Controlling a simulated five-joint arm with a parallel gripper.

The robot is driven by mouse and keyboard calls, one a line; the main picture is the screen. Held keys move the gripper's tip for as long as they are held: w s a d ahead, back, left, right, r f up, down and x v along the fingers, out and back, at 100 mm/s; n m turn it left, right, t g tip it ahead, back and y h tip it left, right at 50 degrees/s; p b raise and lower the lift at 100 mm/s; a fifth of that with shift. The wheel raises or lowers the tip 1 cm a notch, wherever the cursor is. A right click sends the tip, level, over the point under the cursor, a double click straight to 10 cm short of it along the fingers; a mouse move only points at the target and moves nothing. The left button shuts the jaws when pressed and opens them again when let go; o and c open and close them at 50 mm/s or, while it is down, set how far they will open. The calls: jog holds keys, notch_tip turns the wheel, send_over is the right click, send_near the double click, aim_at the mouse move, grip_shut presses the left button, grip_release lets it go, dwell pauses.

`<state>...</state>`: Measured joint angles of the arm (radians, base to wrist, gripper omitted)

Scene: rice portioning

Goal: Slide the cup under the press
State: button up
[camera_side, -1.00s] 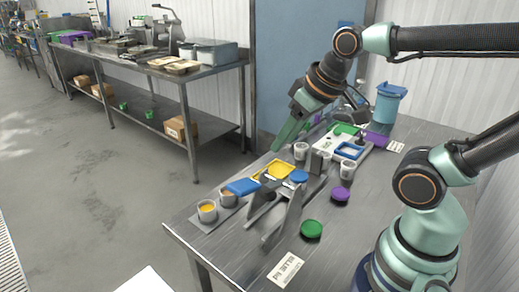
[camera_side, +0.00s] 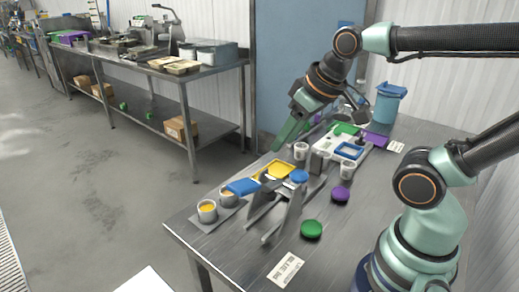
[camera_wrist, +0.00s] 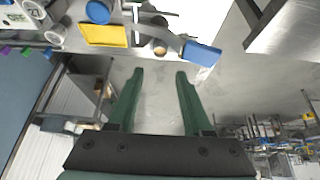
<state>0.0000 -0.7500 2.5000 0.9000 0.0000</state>
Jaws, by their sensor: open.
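Several small white cups stand on the steel table: one with yellow contents (camera_side: 207,211) at the near left corner, one partly hidden beside it (camera_side: 227,195), one near my gripper (camera_side: 300,151) and one further right (camera_side: 347,171). The frames do not show which is the task's cup. The press seems to be the grey metal frame (camera_side: 291,212) in the middle of the table, beside a blue round piece (camera_side: 299,176). My gripper (camera_side: 277,147) is open and empty, above the table's far edge. In the wrist view its fingers (camera_wrist: 159,73) are spread with nothing between them.
A blue bin (camera_side: 388,104) stands at the back. The front right tabletop is mostly clear.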

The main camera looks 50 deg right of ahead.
jog(key=shift+c, duration=0.4)
jog(key=g, duration=0.6)
send_over(315, 173)
jog(key=f, duration=1)
jog(key=shift+w+d+f, duration=0.15)
jog(key=shift+d, duration=0.05)
jog(key=shift+d+f, duration=0.15)
jog(key=shift+f, duration=0.35)
notch_tip(315, 173, down, 11)
jog(key=shift+f, duration=0.15)
grip_shut()
